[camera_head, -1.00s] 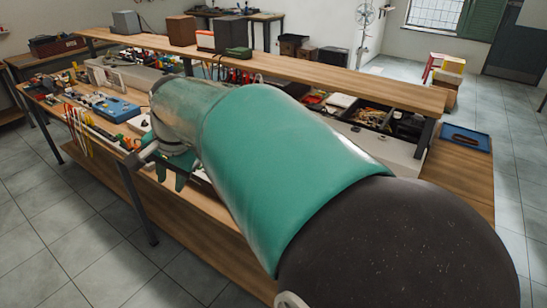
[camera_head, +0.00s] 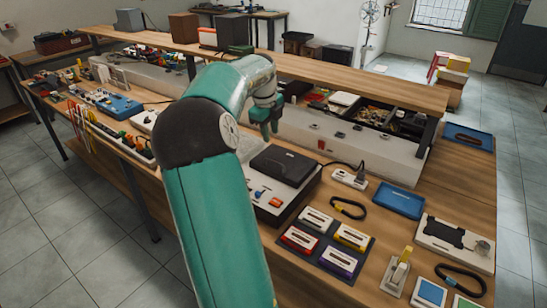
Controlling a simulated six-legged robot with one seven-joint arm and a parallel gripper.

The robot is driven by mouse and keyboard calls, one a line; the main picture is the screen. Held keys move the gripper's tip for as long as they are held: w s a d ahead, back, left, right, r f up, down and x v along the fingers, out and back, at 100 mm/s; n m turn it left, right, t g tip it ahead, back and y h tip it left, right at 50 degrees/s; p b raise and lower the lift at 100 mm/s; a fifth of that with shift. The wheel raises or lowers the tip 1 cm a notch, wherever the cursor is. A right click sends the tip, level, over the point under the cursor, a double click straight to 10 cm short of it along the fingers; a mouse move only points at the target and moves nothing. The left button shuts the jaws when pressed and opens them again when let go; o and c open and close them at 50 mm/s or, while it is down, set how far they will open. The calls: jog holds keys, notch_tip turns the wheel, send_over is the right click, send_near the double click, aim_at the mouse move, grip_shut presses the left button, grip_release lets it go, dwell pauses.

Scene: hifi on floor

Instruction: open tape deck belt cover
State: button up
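The tape deck (camera_head: 262,200) is a light box on the workbench, right of my arm, with small red and blue parts on its front. A black cover (camera_head: 283,166) lies on its top and looks closed. My arm partly hides the deck's left side. My gripper (camera_head: 268,130) points down above and behind the deck's far left edge, apart from the cover as far as I can tell. Its fingers are small and close together in this view, so their opening is unclear. I see nothing held.
Several cassettes (camera_head: 317,219) lie on a dark mat at the front. Black belts (camera_head: 349,207), a blue tray (camera_head: 398,199), a power strip (camera_head: 348,179) and a white-and-black panel (camera_head: 453,240) lie to the right. A raised shelf (camera_head: 330,77) runs behind.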

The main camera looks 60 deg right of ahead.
aim_at(275, 162)
jog(key=f, duration=0.3)
jog(key=d+f, duration=0.1)
jog(key=f, duration=0.3)
jog(key=d+f, duration=0.1)
jog(key=f, duration=0.3)
jog(key=shift+s+d+f, duration=0.1)
jog(key=shift+s+f, duration=0.05)
jog(key=shift+f, duration=0.1)
jog(key=shift+c, duration=0.4)
grip_shut()
